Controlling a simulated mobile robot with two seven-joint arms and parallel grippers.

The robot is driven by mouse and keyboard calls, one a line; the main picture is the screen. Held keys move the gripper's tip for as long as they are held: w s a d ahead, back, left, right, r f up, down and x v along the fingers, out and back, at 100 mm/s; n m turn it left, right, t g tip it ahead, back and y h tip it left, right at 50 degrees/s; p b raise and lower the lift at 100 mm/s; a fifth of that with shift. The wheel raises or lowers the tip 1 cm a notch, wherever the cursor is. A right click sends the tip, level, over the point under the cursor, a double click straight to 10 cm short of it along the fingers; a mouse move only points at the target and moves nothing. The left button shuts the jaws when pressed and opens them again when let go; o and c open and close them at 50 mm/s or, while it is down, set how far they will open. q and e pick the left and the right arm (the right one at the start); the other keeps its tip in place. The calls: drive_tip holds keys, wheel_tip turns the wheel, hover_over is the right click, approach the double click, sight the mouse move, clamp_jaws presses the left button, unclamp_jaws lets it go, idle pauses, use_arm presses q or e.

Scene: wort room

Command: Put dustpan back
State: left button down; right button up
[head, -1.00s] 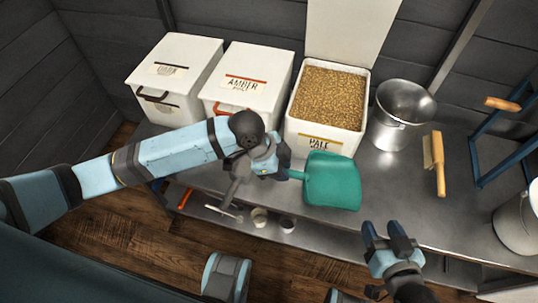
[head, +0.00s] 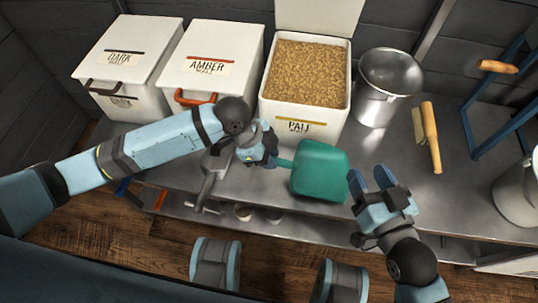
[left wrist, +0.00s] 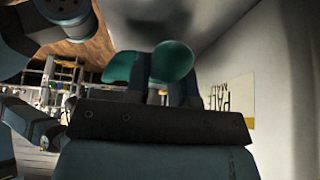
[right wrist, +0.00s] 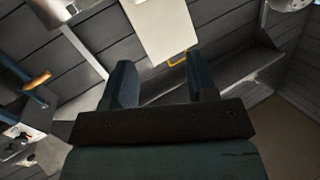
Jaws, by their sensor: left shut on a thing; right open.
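The green dustpan (head: 319,171) is in front of the open pale malt bin, over the steel bench. My left gripper (head: 272,160) is shut on the dustpan's handle, with the pan pointing right. In the left wrist view the handle's round end and part of the green dustpan (left wrist: 117,68) show between and beyond my left fingers (left wrist: 165,88). I cannot tell whether the pan touches the bench. My right gripper (head: 372,183) is open and empty, just right of the dustpan; its spread fingers also show in the right wrist view (right wrist: 160,80).
The pale bin (head: 293,130) stands open, full of grain. The closed amber bin (head: 208,70) and dark bin (head: 127,65) stand left of it. A metal bucket (head: 386,85), a wooden-handled brush (head: 430,135) and a blue frame (head: 480,125) are to the right. Bare bench (head: 415,190) lies between.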

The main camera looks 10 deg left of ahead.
use_arm(q)
drive_tip(key=shift+f+b, duration=0.85)
drive_tip(key=shift+b, duration=0.05)
drive_tip(key=shift+f+b, duration=0.35)
drive_tip(key=shift+b, duration=0.1)
drive_tip(key=shift+f+b, duration=0.3)
drive_tip(key=shift+b, duration=0.05)
drive_tip(key=shift+f+b, duration=0.7)
drive_tip(key=shift+b, duration=0.3)
use_arm(e)
drive_tip(key=shift+a+r+t+y, duration=0.5)
drive_tip(key=shift+a+r+y, duration=0.35)
drive_tip(key=shift+a+y, duration=0.25)
use_arm(q)
drive_tip(key=c, duration=0.9)
unclamp_jaws()
